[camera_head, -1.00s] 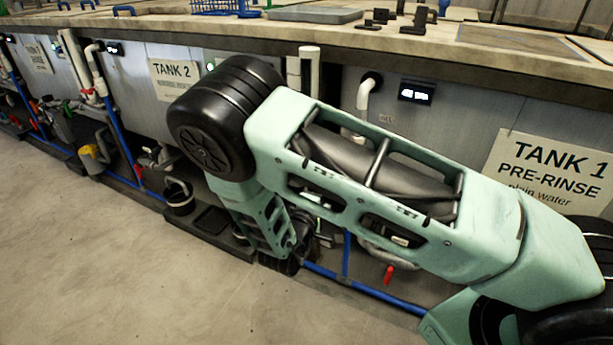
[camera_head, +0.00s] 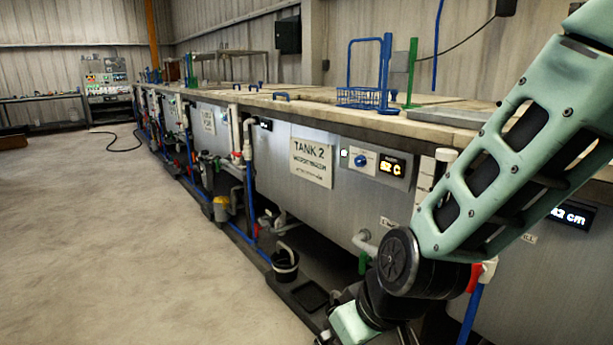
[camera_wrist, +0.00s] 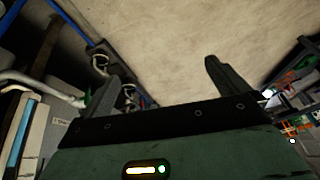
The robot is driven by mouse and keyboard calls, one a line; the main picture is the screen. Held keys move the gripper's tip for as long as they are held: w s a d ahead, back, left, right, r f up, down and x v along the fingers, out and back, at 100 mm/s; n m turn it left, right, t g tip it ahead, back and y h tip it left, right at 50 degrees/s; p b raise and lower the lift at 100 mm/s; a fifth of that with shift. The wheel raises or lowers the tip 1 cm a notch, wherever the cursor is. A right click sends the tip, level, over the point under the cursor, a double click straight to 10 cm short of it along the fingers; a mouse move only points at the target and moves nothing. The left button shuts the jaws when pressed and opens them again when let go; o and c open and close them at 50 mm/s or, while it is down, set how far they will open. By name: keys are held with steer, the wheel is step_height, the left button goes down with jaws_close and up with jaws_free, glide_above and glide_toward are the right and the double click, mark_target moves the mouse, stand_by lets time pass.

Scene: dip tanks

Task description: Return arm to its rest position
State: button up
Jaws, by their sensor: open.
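My gripper (camera_wrist: 164,76) shows in the wrist view with its two dark fingers spread well apart and nothing between them. Bare concrete floor lies beyond the fingers. In the head view my green and black arm comes down along the right side, bent at a black joint low in the picture. The fingers cannot be made out in that view; the lower part of the arm runs off the bottom edge. Tank 2 (camera_head: 310,205) stands behind and left of the arm, with a lit display on its front. Part of the tank beside it is hidden by my arm.
A long row of tanks with a pale top edge runs to the back left. Blue pipes (camera_head: 251,205), valves and a black bucket (camera_head: 285,266) line its foot. A blue basket (camera_head: 368,97) stands on top. The concrete floor (camera_head: 100,240) at left is wide and clear.

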steer(key=s+d+r+g+h, duration=0.1)
steer(key=s+d+r, duration=0.1)
steer(key=s, duration=0.2)
steer(key=s+d+r+n+g+h, duration=0.1)
steer(key=s+d+r, duration=0.15)
steer(key=s, duration=0.25)
steer(key=s+d+r+g+h, duration=0.1)
steer(key=s+d, duration=0.2)
steer(key=s, duration=0.1)
step_height(320, 180, up, 13)
steer(key=s+p, duration=0.1)
steer(key=p, duration=1.1)
steer(key=shift+d+f, duration=0.15)
steer(key=shift+d, duration=0.25)
stand_by(4.5)
